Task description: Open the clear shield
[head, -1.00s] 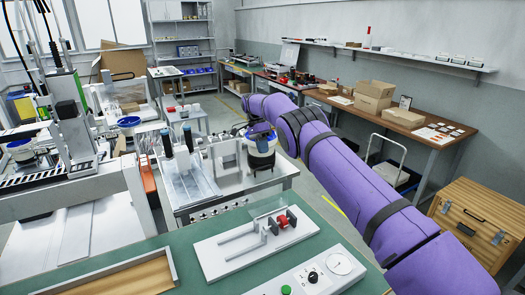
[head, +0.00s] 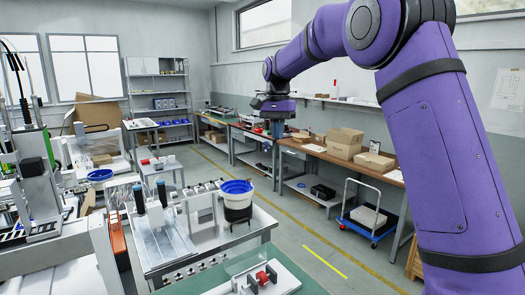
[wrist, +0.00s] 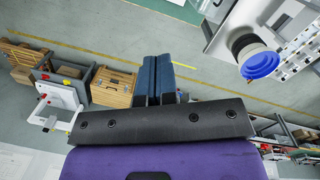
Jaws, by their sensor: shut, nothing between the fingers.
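My gripper (head: 278,128) is raised in the air above the aisle, right of the metal workstation and well apart from it. In the wrist view its two blue fingers (wrist: 156,78) are together with nothing between them.
A green bench with a white fixture and red clamp (head: 266,276) is in front. A blue cart (head: 370,220) stands right, before a wooden bench with cardboard boxes (head: 344,146). The gantry machine (head: 40,205) is left.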

